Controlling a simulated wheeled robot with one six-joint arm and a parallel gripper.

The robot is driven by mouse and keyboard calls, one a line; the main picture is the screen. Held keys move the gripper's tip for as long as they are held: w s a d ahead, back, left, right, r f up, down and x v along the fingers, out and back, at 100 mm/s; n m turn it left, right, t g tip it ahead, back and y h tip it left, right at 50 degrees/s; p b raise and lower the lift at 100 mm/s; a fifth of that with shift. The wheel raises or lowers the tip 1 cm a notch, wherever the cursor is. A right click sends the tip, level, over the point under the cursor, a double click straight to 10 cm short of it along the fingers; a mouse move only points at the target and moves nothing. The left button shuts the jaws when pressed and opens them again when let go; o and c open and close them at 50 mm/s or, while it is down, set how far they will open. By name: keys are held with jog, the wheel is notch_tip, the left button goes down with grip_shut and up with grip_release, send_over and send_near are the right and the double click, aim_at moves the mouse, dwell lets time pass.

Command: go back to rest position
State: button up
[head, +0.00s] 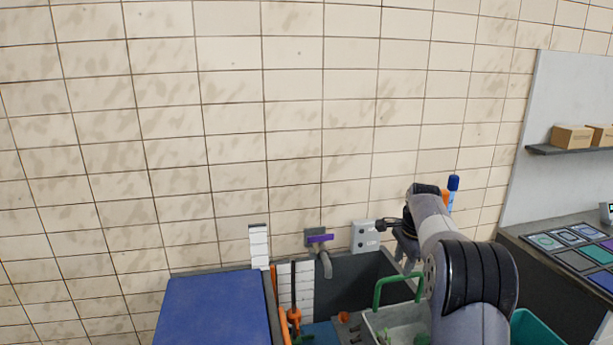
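My gripper (383,225) is at the end of my grey arm, right of the picture's middle. It is small and dark here and points left, in front of or beside a light grey wall panel (365,237). I cannot tell whether it touches the panel. Its fingers are too small and dark to show whether they are open or shut, and I see no object clearly held. My arm reaches up from the lower right and hides part of what lies behind it.
A grey tap with a purple handle (320,239) stands over a dark basin (362,280). A blue surface (212,308) is at the left. A light bin with a green handle (396,282) sits close to my arm. A dark counter (545,225) and shelf boxes (572,137) are at the right.

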aim_at(399, 277)
jog(key=f, duration=0.4)
jog(key=w+f, duration=0.1)
jog(key=f, duration=0.1)
jog(key=shift+a+f, duration=0.1)
jog(key=shift+f, duration=0.1)
jog(key=shift+r, duration=0.15)
jog(key=shift+r+p, duration=0.3)
jog(key=shift+r, duration=0.25)
notch_tip(399, 277, up, 11)
jog(key=s+b, duration=0.2)
jog(key=f, duration=0.3)
jog(key=w+f+p, duration=0.1)
jog(key=f, duration=0.2)
jog(key=f+p, duration=0.1)
jog(key=f, duration=0.3)
jog(key=shift+w, duration=0.4)
notch_tip(399, 277, down, 7)
jog(key=b, duration=0.2)
jog(key=shift+f+b, duration=0.2)
jog(key=shift+b, duration=0.1)
jog(key=shift+r, duration=0.1)
